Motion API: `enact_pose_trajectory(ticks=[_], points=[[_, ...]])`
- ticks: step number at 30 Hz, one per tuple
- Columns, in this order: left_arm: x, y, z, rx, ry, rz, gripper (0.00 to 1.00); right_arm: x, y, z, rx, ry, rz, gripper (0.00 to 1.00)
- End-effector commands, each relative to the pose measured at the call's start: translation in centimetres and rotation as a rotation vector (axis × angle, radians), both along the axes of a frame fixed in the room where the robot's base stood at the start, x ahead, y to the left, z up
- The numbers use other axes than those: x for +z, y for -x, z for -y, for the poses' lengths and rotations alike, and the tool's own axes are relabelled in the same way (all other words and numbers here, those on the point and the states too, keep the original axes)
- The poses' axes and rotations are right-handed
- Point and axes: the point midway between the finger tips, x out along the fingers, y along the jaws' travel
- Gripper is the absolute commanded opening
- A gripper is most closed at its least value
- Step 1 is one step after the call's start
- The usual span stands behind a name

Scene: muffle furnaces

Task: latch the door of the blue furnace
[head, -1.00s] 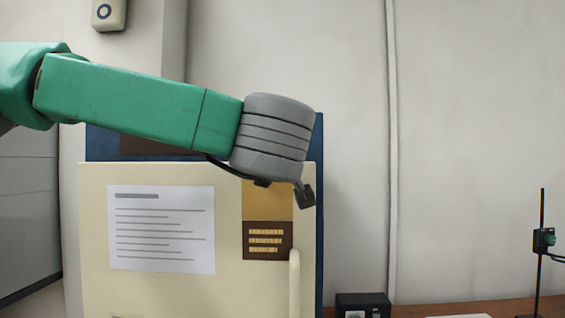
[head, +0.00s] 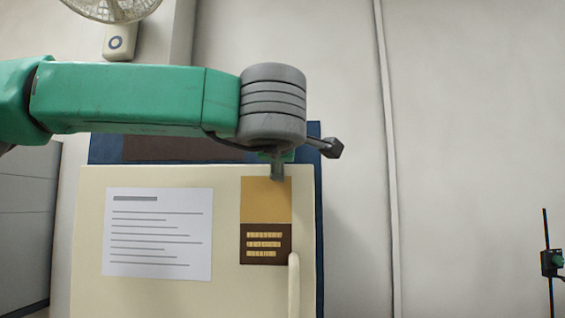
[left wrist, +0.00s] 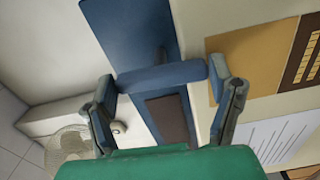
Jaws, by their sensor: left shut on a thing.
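The blue furnace (head: 318,215) stands ahead with its cream door (head: 88,235) facing me. The door bears a white paper sheet, a yellow and brown label and a pale upright handle (head: 294,285). My left gripper (head: 278,166) is at the top right of the door, mostly hidden behind its wrist in the head view. In the left wrist view a blue bar (left wrist: 165,77), seemingly the latch lever, lies between my two fingers, and they are shut on it. The blue body (left wrist: 125,35) is behind it. My right gripper is not in view.
A fan (head: 115,8) and a white box with a ring (head: 119,42) are at the upper left. A thin stand with a small device (head: 552,262) is at the far right. Bare wall (head: 470,130) fills the space right of the furnace.

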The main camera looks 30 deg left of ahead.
Motion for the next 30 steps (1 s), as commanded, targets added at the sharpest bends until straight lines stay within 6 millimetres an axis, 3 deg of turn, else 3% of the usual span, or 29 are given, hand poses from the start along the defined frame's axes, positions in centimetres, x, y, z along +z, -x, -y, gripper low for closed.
enact_pose_trajectory(ticks=[21, 22, 24, 30], points=[[-0.35, -0.06, -0.02, 0.001, 0.069, 0.033, 0.47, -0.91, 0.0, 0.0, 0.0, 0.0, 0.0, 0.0], [-0.36, -0.06, -0.02, 0.001, 0.069, 0.033, 0.8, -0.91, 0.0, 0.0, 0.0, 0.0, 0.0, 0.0], [-0.35, -0.06, -0.03, 0.001, 0.068, 0.032, 0.98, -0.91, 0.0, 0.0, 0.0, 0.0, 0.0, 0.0], [-0.25, -0.09, 0.0, 0.0, 0.067, 0.034, 0.98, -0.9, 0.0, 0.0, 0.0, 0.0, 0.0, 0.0]])
